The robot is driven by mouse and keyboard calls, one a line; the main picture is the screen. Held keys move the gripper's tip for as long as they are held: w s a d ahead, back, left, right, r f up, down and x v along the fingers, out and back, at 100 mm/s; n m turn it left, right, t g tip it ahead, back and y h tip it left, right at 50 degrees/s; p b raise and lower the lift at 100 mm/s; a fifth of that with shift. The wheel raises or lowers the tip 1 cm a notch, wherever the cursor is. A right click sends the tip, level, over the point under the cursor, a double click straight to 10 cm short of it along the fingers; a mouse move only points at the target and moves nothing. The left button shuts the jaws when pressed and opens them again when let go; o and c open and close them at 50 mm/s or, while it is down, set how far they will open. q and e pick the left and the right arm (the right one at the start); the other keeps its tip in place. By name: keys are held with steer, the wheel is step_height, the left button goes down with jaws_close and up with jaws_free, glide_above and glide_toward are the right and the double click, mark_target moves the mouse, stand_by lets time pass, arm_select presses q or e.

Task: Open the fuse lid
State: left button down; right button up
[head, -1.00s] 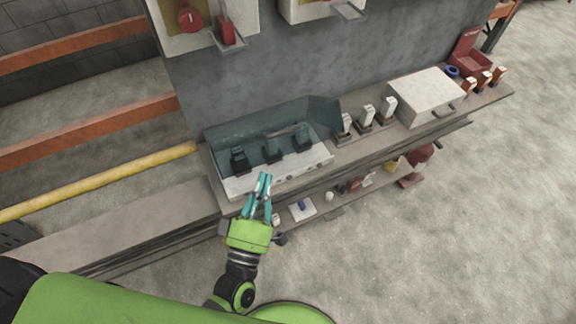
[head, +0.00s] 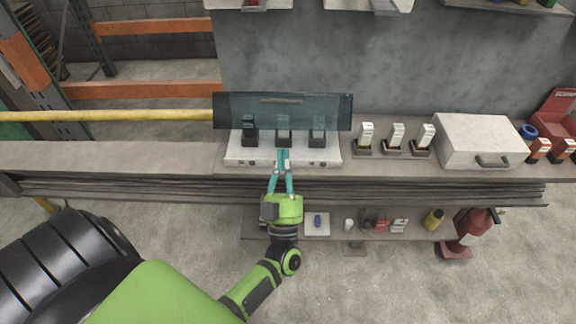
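The fuse box (head: 235,152) is a low white panel on the workbench with black fuse holders (head: 250,136) along it. My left gripper (head: 283,154) is over the front middle of the box, below the lid in the picture. Its teal fingers come together at the tips with nothing visible between them, and they look apart from the lid. My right gripper is out of view.
Several white-topped switches (head: 397,136) and a white case (head: 482,138) stand to the right on the bench. A grey wall panel (head: 430,60) rises behind.

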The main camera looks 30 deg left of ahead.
mark_target(287, 118)
arm_select(q)
steer(key=p+x, duration=0.1)
steer(key=x, duration=0.3)
steer(key=p+x, duration=0.2)
steer(key=x, duration=0.2)
steer(key=shift+d+r, duration=0.2)
steer(key=shift+w+a+r, duration=0.2)
steer(key=shift+w+r, duration=0.05)
steer(key=shift+w, duration=0.15)
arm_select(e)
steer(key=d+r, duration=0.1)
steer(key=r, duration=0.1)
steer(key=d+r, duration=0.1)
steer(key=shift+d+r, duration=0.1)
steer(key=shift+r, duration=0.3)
